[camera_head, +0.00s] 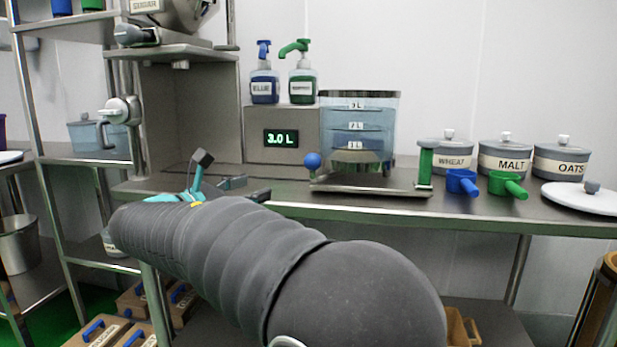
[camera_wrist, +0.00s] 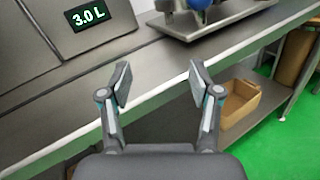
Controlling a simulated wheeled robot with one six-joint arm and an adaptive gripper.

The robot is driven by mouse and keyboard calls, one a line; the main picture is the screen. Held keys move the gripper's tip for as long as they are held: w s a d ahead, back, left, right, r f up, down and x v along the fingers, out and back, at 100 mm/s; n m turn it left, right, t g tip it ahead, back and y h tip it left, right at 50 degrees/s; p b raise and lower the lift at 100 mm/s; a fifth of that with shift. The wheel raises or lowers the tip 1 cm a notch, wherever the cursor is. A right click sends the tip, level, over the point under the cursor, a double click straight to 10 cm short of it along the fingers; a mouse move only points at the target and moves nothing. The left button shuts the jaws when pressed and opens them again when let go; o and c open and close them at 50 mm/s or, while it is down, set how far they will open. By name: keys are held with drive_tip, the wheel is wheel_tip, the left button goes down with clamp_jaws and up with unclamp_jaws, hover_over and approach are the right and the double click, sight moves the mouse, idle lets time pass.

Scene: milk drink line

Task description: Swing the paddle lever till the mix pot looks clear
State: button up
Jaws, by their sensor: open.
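The clear square pot (camera_head: 360,132) with litre marks stands on a metal tray base (camera_head: 370,187) at the counter's middle. It looks bluish, and its lower part shows a dark, murky patch. A blue ball knob (camera_head: 312,161) sits at the base's left side and looks like the paddle lever's end; its shaft is hard to make out. The knob seems to show partly at the top of the wrist view (camera_wrist: 196,4). My gripper (camera_head: 218,170) is open and empty, left of the knob and apart from it. In the wrist view its fingers (camera_wrist: 160,84) are spread over the counter's front edge.
A green upright handle (camera_head: 425,166) stands at the base's right. Blue (camera_head: 462,183) and green (camera_head: 507,185) scoops and lidded canisters (camera_head: 505,160) are further right. A display box (camera_head: 280,137) reading 3.0 L and pump bottles (camera_head: 264,84) stand behind. A cardboard box (camera_wrist: 240,104) lies on the lower shelf.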

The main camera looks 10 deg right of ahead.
sight(305, 162)
wheel_tip(305, 162, up, 4)
drive_tip(key=s+d+r+m+g+h, duration=0.1)
drive_tip(key=s+d+m+g+h, duration=0.15)
drive_tip(key=m+g, duration=0.2)
drive_tip(key=shift+n+g, duration=0.35)
drive_tip(key=shift+n, duration=0.1)
drive_tip(key=x, duration=0.4)
drive_tip(key=b+x, duration=0.1)
drive_tip(key=x, duration=0.3)
drive_tip(key=b+x, duration=0.1)
drive_tip(key=x, duration=0.3)
drive_tip(key=shift+w+a+f, duration=0.1)
drive_tip(key=shift+w, duration=0.2)
clamp_jaws()
